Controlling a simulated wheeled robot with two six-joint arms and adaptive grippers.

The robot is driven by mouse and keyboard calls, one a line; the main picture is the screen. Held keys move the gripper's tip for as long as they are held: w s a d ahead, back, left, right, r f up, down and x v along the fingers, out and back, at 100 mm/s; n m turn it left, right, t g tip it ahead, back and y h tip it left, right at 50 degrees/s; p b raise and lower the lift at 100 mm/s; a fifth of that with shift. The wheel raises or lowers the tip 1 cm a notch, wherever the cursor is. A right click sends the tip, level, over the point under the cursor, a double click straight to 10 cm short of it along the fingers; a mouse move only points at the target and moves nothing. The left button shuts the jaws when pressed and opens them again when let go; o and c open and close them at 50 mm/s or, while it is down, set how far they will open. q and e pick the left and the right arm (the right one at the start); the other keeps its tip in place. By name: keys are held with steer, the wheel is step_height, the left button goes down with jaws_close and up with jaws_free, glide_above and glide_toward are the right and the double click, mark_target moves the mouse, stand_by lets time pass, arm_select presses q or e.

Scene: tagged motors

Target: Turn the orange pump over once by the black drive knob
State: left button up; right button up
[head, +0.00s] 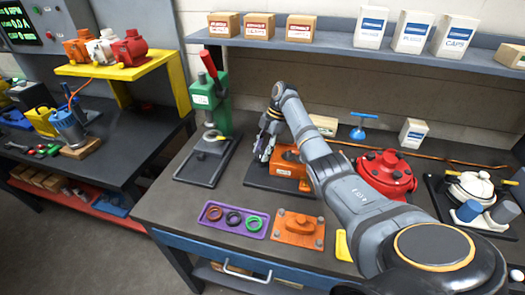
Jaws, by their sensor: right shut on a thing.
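The orange pump (288,170) stands on a dark base plate (255,180) in the middle of the workbench. My right arm reaches across from the lower right, and my right gripper (263,153) points down at the left side of the pump. Its fingers are shut at the place of the black drive knob, which they hide almost wholly. The forearm covers part of the pump's right side. My left gripper is not in view.
A green press (222,105) with a red lever stands left of the pump. In front lie a purple tray (233,234) of rings and an orange plate (298,240). A red round housing (385,176) stands right of my arm. A shelf (350,48) with boxes runs behind.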

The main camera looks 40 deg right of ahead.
steer(key=o, duration=1.1)
steer(key=shift+o, duration=0.2)
